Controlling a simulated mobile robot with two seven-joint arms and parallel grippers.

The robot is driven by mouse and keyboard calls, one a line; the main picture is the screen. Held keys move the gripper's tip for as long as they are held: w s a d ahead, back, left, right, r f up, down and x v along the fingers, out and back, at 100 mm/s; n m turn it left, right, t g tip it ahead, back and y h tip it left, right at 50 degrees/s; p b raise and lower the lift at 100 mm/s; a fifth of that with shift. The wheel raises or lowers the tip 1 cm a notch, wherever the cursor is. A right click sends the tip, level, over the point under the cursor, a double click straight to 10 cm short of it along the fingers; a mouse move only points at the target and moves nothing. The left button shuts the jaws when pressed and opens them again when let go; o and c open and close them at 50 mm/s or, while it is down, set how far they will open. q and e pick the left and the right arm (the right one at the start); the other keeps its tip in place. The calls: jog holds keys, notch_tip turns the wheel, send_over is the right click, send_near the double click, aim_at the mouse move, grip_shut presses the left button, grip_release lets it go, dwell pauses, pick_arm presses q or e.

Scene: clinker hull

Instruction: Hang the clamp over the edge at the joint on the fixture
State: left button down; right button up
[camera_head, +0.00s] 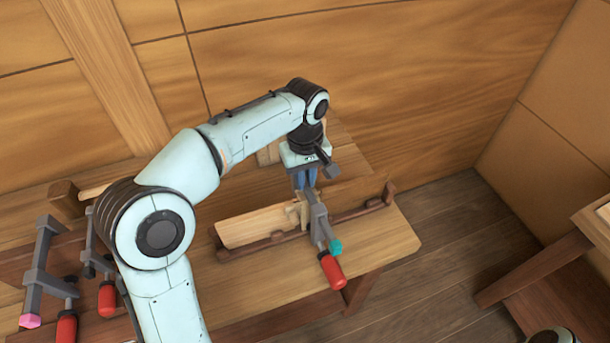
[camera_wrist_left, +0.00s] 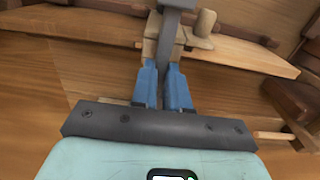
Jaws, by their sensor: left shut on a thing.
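My left gripper (camera_head: 306,184) has its blue fingers shut on the grey bar of a clamp (camera_head: 318,215). The clamp has a red handle (camera_head: 332,272) and a teal end piece (camera_head: 335,246), which hang toward the front of the bench. In the left wrist view the fingers (camera_wrist_left: 165,92) pinch the clamp's grey bar (camera_wrist_left: 172,28). The fixture has a dark rail (camera_head: 270,240) holding a light board (camera_head: 255,226). The clamp is at the middle of the fixture, beside a small pale block (camera_head: 297,212); whether it touches the board's edge I cannot tell. My right gripper is out of view.
Other clamps stand at the left: one with a pink end (camera_head: 30,320) and one with a red handle (camera_head: 107,298). The bench top (camera_head: 385,240) is clear at the right front. A wooden wall (camera_head: 370,80) stands behind. Another wooden piece of furniture (camera_head: 550,265) is at the far right.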

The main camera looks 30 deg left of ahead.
pick_arm(q)
jog(key=shift+s+d, duration=0.4)
jog(key=shift+d, duration=0.1)
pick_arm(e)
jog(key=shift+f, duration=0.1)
pick_arm(q)
jog(key=c, duration=1.1)
grip_release()
jog(key=shift+o, duration=0.2)
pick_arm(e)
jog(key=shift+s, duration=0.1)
pick_arm(q)
jog(key=shift+a, duration=0.1)
jog(key=shift+r, duration=0.4)
notch_tip(320, 180, up, 13)
jog(key=p, duration=0.3)
jog(key=shift+f, duration=0.2)
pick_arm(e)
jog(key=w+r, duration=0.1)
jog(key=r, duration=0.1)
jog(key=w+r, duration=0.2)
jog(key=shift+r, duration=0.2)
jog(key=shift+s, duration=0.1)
